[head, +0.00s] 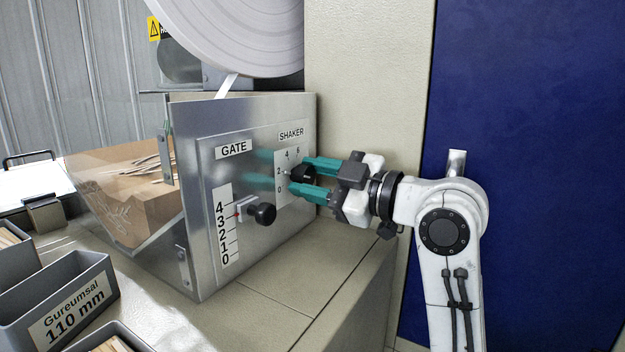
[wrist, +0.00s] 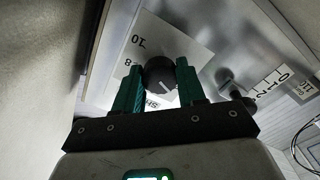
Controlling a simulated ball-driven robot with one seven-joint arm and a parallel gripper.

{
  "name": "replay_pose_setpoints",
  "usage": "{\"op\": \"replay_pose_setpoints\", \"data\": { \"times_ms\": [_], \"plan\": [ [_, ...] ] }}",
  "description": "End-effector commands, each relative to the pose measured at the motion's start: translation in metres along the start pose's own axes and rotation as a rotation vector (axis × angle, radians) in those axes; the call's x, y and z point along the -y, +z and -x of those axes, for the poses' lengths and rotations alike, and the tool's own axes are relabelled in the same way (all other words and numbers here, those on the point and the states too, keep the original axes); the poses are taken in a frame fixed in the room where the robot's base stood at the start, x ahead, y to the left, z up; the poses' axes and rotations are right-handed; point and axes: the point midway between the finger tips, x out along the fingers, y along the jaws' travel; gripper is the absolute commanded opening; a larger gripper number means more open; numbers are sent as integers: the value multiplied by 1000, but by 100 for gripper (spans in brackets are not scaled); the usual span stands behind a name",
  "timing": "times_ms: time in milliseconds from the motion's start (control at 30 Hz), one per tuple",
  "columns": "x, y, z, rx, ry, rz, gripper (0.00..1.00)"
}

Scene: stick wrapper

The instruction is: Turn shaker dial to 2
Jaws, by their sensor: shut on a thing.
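The shaker dial (head: 302,173) is a black round knob on a white scale plate (head: 289,158) under the SHAKER label, on the metal box's front. In the head view 0, 2, 4 and 6 show left of and above the knob. A pale mark on it faces left, near the 2. My gripper (head: 300,176) reaches in from the right, its two teal fingers shut on the dial, one above and one below. In the wrist view the dial (wrist: 160,74) sits between both fingertips, its white line pointing lower right, while 8 and 10 show at its left.
The black GATE knob (head: 262,213) sticks out lower left of the dial, beside a 0 to 4 scale. A white reel (head: 240,35) hangs above the box. Grey bins (head: 60,300) stand at lower left. A beige wall (head: 368,75) stands close behind my gripper.

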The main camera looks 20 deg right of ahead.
Motion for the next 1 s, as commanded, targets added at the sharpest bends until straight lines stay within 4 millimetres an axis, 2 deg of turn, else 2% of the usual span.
{"op": "replay_pose_setpoints", "data": {
  "times_ms": [33,300,633,800,1000],
  "plan": [
    [0,1,0,2,-1,-1,41],
    [0,0,0,1,0,-1,65],
    [-4,-4,0,0,0,0,65],
    [-22,-24,0,-1,2,3,65],
    [-31,-61,24,-2,5,5,65]
  ]
}}
